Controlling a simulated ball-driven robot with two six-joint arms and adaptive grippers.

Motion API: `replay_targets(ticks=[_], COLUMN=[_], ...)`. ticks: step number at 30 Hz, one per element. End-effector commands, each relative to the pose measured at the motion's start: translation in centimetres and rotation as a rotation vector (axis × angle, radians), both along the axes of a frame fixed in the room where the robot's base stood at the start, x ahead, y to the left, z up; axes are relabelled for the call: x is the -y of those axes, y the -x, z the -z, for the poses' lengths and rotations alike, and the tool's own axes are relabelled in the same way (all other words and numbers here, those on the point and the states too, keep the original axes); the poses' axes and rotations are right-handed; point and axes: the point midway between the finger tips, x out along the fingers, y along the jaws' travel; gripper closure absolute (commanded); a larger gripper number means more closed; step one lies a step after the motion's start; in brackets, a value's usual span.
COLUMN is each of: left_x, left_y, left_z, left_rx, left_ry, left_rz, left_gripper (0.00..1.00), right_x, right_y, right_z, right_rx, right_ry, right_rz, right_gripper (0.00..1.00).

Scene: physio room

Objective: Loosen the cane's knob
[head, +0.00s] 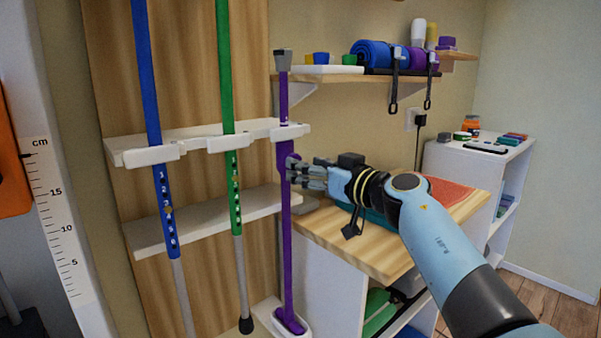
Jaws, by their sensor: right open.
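The purple cane (286,240) stands upright at the right end of the rack, its grey top above the upper white shelf and its foot in a white cup (292,325). My right gripper (293,170) comes in from the right, with its open fingers at the cane's shaft just below the upper shelf. The fingers cover this stretch, so I cannot make out the knob or tell whether they touch it. My left gripper is not in view.
A blue pole (147,75) and a green pole (223,75) stand in the rack to the left. A wooden-topped bench (350,245) lies under my right arm. A wall shelf (335,82) with rolled mats and hanging straps is above it.

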Motion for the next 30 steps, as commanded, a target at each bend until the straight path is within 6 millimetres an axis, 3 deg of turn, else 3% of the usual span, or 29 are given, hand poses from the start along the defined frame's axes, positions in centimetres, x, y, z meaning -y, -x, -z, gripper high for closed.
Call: replay_targets(ticks=[6, 16, 27, 30], left_x=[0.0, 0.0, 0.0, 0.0], left_y=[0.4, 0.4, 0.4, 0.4], left_z=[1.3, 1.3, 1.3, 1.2], left_rx=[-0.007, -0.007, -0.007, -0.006], left_ry=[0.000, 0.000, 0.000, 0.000], left_rz=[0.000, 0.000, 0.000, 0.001], left_gripper=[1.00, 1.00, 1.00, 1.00], right_x=[-1.5, -1.7, -1.7, -1.7], right_y=[-2.0, -2.3, -2.3, -2.3], right_z=[0.2, 0.0, 0.0, 0.0], right_rx=[0.000, 0.001, 0.001, 0.001], right_ry=[0.000, 0.001, 0.001, 0.001], right_rz=[0.000, 0.001, 0.001, 0.001], right_gripper=[0.43, 0.43, 0.92, 0.99])
